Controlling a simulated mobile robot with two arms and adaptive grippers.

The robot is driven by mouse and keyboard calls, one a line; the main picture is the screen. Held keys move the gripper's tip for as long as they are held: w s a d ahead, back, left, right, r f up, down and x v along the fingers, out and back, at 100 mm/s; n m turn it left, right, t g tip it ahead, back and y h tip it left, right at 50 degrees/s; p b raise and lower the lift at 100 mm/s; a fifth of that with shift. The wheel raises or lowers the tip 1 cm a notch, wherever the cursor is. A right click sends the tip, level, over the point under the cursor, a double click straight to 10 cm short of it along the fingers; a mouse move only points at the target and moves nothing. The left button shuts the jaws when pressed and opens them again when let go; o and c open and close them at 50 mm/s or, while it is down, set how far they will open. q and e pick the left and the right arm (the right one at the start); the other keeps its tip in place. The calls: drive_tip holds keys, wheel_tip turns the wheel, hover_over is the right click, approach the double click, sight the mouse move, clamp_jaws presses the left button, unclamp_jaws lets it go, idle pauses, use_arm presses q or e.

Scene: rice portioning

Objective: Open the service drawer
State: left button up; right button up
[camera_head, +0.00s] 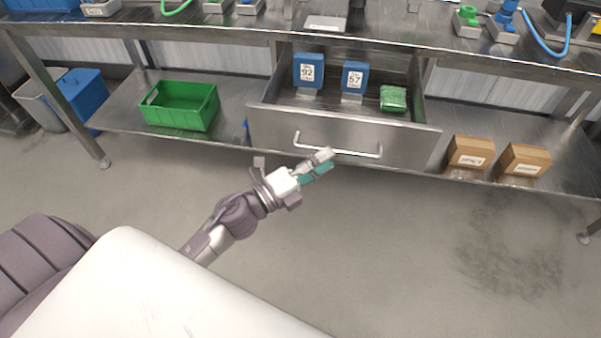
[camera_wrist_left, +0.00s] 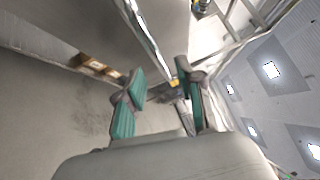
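The service drawer (camera_head: 345,137) hangs under the steel counter and stands pulled out, its inside visible. A bar handle (camera_head: 358,153) runs along its metal front. My left gripper (camera_head: 324,163) is at the handle's left part and overlaps it in the head view. In the left wrist view my left gripper (camera_wrist_left: 160,97) has its teal-padded fingers apart, with a gap between them. A bright bar runs toward that gap; I cannot tell whether the fingers touch it. My right gripper is in neither view.
Inside the drawer are blue boxes marked 92 (camera_head: 308,71) and 57 (camera_head: 354,76) and a green packet (camera_head: 393,99). A green crate (camera_head: 180,117) stands on the lower shelf at left, cardboard boxes (camera_head: 470,153) at right. The floor in front is clear.

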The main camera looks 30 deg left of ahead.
use_arm(q)
drive_tip(key=v, duration=0.7)
drive_tip(key=shift+s+a, duration=0.15)
drive_tip(key=shift+s, duration=0.1)
drive_tip(key=a+f+n+g+y, duration=0.1)
drive_tip(key=a+f+n+y, duration=0.2)
drive_tip(key=f+n+y, duration=0.35)
drive_tip(key=a+f+n+g+y, duration=0.25)
drive_tip(key=f+n, duration=0.45)
drive_tip(key=f, duration=0.4)
drive_tip(key=s+f+n+g+y, duration=0.2)
drive_tip(key=s+f+n+g, duration=0.25)
drive_tip(key=f, duration=0.65)
drive_tip(key=s+d+f+n+g+h, duration=0.1)
drive_tip(key=s+d+f+n+g, duration=0.2)
drive_tip(key=s+f, duration=0.35)
drive_tip(key=s+d+f+n+g, duration=0.2)
drive_tip(key=s+f+g, duration=0.2)
drive_tip(key=s+f, duration=0.3)
drive_tip(key=s+a+r+g+p, duration=0.1)
drive_tip(key=s+a+r+p, duration=0.1)
drive_tip(key=s+p, duration=1.3)
drive_tip(key=shift+s+r, duration=0.35)
drive_tip(key=shift+s, duration=0.4)
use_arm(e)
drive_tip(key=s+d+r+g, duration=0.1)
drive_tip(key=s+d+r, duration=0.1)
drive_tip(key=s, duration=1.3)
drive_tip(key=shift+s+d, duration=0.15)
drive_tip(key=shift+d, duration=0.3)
